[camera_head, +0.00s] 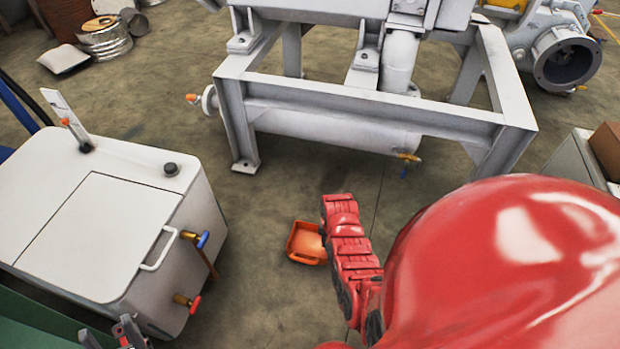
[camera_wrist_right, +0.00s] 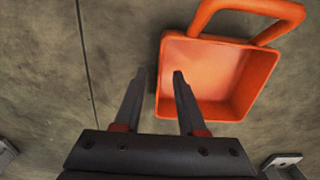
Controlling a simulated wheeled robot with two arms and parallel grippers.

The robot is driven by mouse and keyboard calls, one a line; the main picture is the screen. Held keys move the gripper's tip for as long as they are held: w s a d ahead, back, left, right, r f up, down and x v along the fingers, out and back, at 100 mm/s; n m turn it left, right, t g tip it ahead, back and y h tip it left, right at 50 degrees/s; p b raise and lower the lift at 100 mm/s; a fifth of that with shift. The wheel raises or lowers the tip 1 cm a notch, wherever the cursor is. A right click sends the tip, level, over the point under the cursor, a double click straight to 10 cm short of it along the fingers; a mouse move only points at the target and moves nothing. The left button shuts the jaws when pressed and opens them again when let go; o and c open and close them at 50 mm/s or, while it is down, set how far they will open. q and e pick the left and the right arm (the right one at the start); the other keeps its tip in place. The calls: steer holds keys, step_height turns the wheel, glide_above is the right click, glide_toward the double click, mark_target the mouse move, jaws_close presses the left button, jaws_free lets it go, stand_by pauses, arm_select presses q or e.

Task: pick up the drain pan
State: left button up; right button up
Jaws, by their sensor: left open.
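The orange drain pan (camera_head: 291,245) lies on the floor, partly covered by my red right arm in the head view. In the right wrist view the pan (camera_wrist_right: 240,75) is open-topped, with a loop handle (camera_wrist_right: 296,14) at the upper right. My right gripper (camera_wrist_right: 159,74) is open and empty. In that view its right finger overlaps the pan's inside and its left finger is just outside the left wall. I cannot tell whether the tips are below the rim. My left gripper (camera_head: 112,337) is open at the bottom left of the head view, beside the white tank.
A white tank unit (camera_head: 90,225) with a handle and valves stands left of the pan. A grey steel frame (camera_head: 370,110) with machinery stands behind it. Concrete floor around the pan is clear. A grey cabinet with a brown box (camera_head: 607,150) is at the right.

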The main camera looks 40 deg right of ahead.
step_height(320, 180, down, 3)
steer(key=shift+f+b, duration=0.2)
steer(key=shift+b, duration=0.4)
steer(key=shift+r, duration=0.15)
steer(key=shift+c, duration=0.2)
jaws_close()
stand_by(0.6)
